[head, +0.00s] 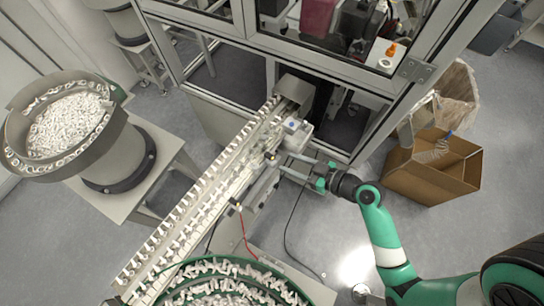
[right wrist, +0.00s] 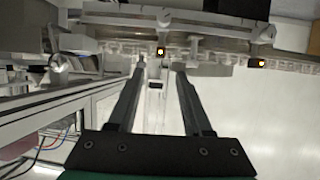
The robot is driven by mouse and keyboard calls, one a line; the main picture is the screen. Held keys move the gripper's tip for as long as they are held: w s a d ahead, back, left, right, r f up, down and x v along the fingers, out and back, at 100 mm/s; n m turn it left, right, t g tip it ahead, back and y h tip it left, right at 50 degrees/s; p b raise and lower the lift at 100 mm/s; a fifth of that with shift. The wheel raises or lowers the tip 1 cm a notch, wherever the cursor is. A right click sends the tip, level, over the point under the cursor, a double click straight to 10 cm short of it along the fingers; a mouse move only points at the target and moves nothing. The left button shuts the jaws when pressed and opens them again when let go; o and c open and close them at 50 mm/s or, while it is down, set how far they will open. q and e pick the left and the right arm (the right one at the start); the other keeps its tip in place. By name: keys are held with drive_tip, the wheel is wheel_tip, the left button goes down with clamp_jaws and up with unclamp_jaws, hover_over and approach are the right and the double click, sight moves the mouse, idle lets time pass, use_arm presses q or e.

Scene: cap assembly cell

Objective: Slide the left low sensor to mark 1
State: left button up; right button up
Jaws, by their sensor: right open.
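My right gripper (head: 283,164) reaches in from the right, open, with its fingertips beside the linear feed track (head: 192,205). In the right wrist view its two fingers (right wrist: 159,72) stand apart with nothing gripped. A small dark sensor with a yellow light (right wrist: 161,51) shows just beyond the gap between the fingertips. A second such sensor (right wrist: 255,63) sits further right along the same rail. I cannot tell for certain which one is the left low sensor. Mark 1 cannot be made out in either view. My left gripper is not in view.
A bowl feeder full of white parts (head: 68,125) stands at the left. A green-rimmed bowl (head: 228,268) is at the bottom. The framed machine cell (head: 320,55) rises behind the track. A cardboard box (head: 437,170) stands on the floor at right. A red cable (head: 246,236) hangs beside the track.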

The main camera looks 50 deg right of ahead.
sight(268, 154)
drive_tip(key=x, duration=0.8)
drive_tip(key=shift+r, duration=0.1)
clamp_jaws()
idle(1.0)
